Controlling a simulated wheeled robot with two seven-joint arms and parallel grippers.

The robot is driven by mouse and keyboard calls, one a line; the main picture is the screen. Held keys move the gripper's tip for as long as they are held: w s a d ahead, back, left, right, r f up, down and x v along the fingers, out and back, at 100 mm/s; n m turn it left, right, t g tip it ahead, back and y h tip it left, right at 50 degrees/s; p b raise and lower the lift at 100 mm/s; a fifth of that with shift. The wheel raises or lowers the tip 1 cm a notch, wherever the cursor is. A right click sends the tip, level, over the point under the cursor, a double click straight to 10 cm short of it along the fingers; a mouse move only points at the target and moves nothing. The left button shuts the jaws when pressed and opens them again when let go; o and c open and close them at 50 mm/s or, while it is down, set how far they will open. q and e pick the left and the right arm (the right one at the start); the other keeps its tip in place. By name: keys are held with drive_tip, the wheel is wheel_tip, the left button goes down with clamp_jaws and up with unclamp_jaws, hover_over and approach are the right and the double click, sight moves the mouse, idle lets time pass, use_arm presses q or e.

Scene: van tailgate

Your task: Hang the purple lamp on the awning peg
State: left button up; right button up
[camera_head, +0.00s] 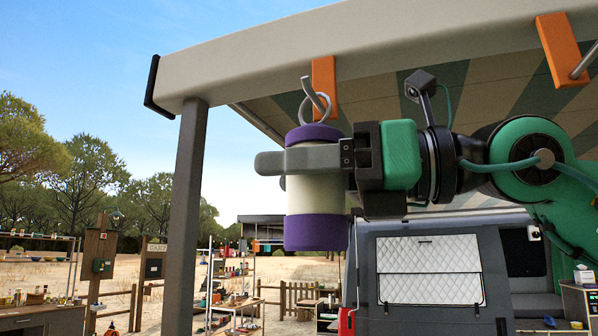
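The purple lamp (315,234), with purple caps, a pale cylinder body and a metal ring on top, is upright in the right gripper (285,163). The fingers close around its upper part. The lamp's ring (321,104) overlaps the grey awning peg (312,92) below the orange bracket (324,80) on the awning beam. I cannot tell whether the ring is around the peg or only in front of or behind it. My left gripper is not in view.
The awning beam (380,37) runs across the top, with a grey post (186,215) left of the lamp. Another orange bracket (561,48) with a peg is at upper right. The van (430,270) stands behind. Shelves (232,290) and benches are farther off.

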drive_tip(key=o, duration=0.3)
drive_tip(key=shift+d, duration=0.15)
drive_tip(key=s+d+b, duration=0.1)
drive_tip(key=d+b, duration=0.2)
drive_tip(key=d, duration=0.4)
drive_tip(key=shift+s, duration=0.2)
